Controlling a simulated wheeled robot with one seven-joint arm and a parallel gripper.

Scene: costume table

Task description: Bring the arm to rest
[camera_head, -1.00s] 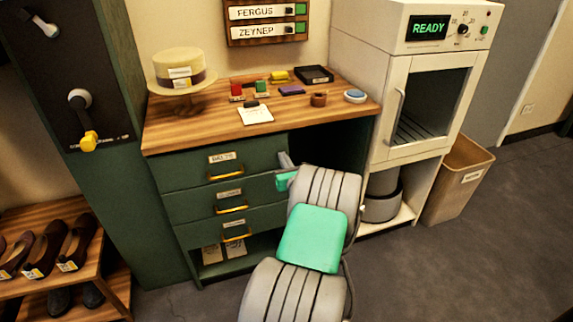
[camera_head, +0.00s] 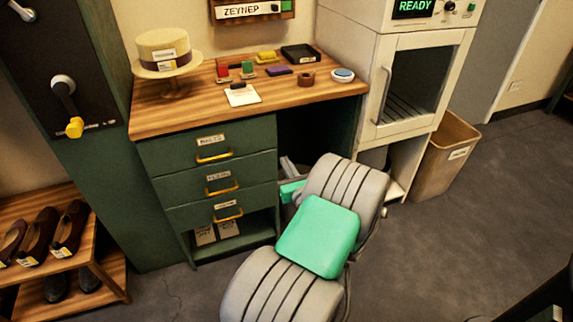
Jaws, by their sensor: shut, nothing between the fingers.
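My arm reaches from the bottom of the head view toward the costume table, with grey ribbed links and a green cover. My gripper (camera_head: 289,167) shows only in part beyond the arm, as a small grey tip next to a green piece. It is in front of the dark open bay right of the drawers, below the tabletop. It is shut, with nothing seen in it. Most of it is hidden by my own arm.
The wooden tabletop (camera_head: 190,118) bears a straw hat (camera_head: 160,45) on a stand and several small items. Green drawers (camera_head: 218,160) are below. A white cabinet (camera_head: 355,60) and a bin (camera_head: 445,165) stand right, a shoe rack (camera_head: 100,270) left. Floor at right is mostly clear.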

